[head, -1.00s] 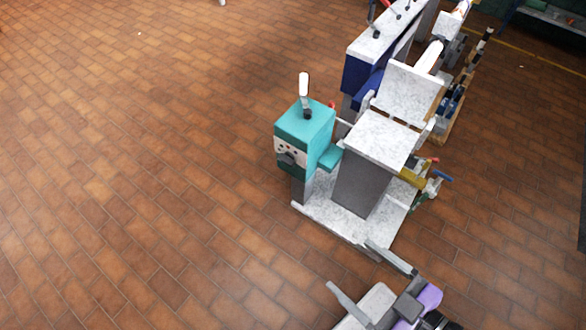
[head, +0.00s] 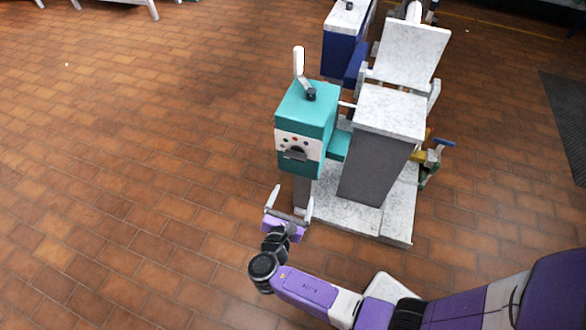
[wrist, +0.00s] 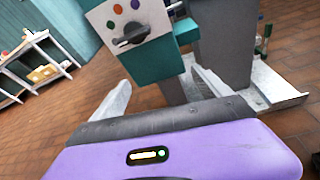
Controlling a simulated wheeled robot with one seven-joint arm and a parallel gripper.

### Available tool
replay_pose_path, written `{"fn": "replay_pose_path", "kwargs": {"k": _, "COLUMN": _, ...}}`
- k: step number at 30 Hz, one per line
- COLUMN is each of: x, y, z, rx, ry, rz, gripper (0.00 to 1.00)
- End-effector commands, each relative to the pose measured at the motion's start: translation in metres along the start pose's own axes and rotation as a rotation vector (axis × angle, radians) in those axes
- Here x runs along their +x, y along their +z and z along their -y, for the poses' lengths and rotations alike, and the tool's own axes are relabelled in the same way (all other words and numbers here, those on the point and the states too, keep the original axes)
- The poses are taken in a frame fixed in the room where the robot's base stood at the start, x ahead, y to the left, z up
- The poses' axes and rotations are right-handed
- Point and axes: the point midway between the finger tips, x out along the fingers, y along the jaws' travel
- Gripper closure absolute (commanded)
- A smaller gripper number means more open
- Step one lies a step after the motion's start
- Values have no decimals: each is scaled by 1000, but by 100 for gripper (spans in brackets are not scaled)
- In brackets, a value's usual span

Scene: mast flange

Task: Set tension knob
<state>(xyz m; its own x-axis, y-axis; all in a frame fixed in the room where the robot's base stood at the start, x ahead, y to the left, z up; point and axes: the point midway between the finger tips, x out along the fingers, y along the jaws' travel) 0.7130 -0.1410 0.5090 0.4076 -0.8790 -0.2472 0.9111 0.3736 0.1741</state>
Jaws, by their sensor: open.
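The tension knob (head: 296,153) is a dark grey dial with a bar handle, on the white front panel of a teal box. Several coloured dots sit around it. In the wrist view the knob (wrist: 133,34) is near the top, its bar close to level and slightly tilted, with green, purple, orange and red dots showing. My gripper (head: 291,202) is open and empty, below and in front of the teal box, with its fingers pointing toward it. In the wrist view the two fingers (wrist: 162,90) stand apart below the knob, touching nothing that I can see.
A lever with a white handle (head: 299,62) stands on top of the teal box (head: 308,108). A grey pedestal (head: 374,165) and white base plate (head: 345,212) are to its right. A white shelf (wrist: 38,70) stands far left in the wrist view. Tiled floor at left is clear.

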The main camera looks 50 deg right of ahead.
Motion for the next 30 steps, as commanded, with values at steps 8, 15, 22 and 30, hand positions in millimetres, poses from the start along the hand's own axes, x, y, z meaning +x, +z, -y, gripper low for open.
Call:
{"fn": "replay_pose_path", "kwargs": {"k": 8, "x": 19, "y": 40, "z": -41, "rx": -162, "ry": -58, "rz": 244, "gripper": 13}}
{"fn": "replay_pose_path", "kwargs": {"k": 15, "x": 43, "y": 50, "z": -41, "rx": -171, "ry": -68, "rz": 260, "gripper": 13}}
{"fn": "replay_pose_path", "kwargs": {"k": 22, "x": 76, "y": 59, "z": -40, "rx": -170, "ry": -66, "rz": 258, "gripper": 13}}
{"fn": "replay_pose_path", "kwargs": {"k": 30, "x": 93, "y": 64, "z": -39, "rx": -170, "ry": -64, "rz": 257, "gripper": 13}}
